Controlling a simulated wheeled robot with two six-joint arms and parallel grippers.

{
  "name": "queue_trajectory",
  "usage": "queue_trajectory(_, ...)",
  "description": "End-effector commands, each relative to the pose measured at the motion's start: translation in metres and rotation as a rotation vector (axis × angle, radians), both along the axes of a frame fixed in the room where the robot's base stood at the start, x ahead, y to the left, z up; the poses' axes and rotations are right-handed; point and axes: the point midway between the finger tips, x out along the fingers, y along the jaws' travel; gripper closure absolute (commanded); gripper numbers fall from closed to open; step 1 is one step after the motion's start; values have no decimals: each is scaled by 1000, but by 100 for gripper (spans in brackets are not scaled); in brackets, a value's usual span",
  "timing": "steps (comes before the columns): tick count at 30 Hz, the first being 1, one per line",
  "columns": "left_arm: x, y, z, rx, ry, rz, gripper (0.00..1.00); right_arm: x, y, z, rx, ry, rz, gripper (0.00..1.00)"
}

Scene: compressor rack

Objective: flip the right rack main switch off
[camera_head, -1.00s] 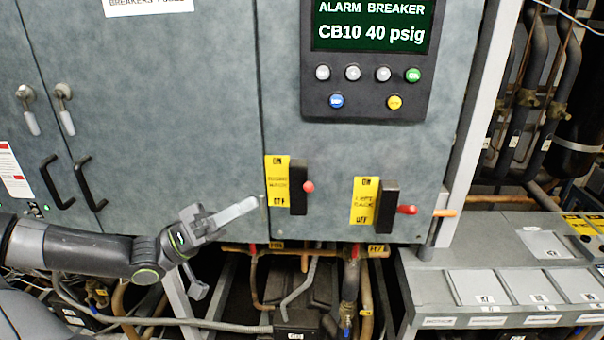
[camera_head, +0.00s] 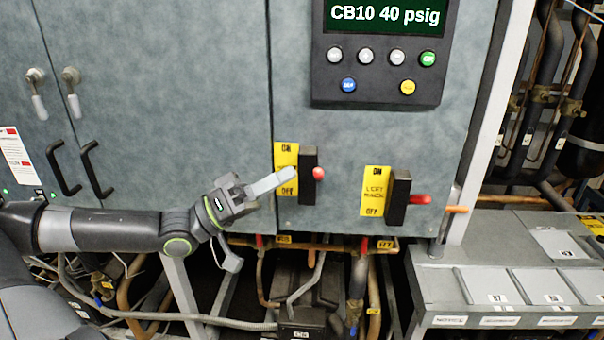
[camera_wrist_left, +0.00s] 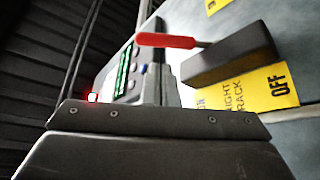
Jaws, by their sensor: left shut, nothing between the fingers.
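The right rack main switch is a black block (camera_head: 309,176) with a red-tipped lever (camera_head: 319,173), beside a yellow ON/OFF label (camera_head: 286,155). In the left wrist view its label (camera_wrist_left: 245,92) reads RIGHT RACK, with the black block (camera_wrist_left: 232,55) and red lever (camera_wrist_left: 166,40) above. My left gripper (camera_head: 286,178) is shut and empty, its tip in front of the label's lower part, just left of the block. In the left wrist view its fingers (camera_wrist_left: 158,80) reach up close to the red lever; I cannot tell whether they touch. My right gripper is not in view.
A second switch (camera_head: 399,197), labelled LEFT RACK, with a red lever, sits to the right. A control panel (camera_head: 378,75) with buttons is above. Pipes (camera_head: 300,247) run below the cabinet. Black door handles (camera_head: 95,168) stick out at the left.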

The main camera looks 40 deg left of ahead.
Motion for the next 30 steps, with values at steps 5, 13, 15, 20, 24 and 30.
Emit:
queue_trajectory(5,10,-9,6,-2,-6,-2,100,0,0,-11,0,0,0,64)
queue_trajectory(13,23,-19,14,-3,-5,1,100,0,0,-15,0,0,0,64)
queue_trajectory(15,25,-21,16,-3,-3,0,100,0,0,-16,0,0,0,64)
queue_trajectory(20,28,-24,17,0,-1,-1,100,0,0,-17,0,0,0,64)
queue_trajectory(24,29,-25,18,0,0,-2,100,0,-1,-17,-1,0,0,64)
queue_trajectory(30,29,-25,18,1,1,-2,100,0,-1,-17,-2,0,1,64)
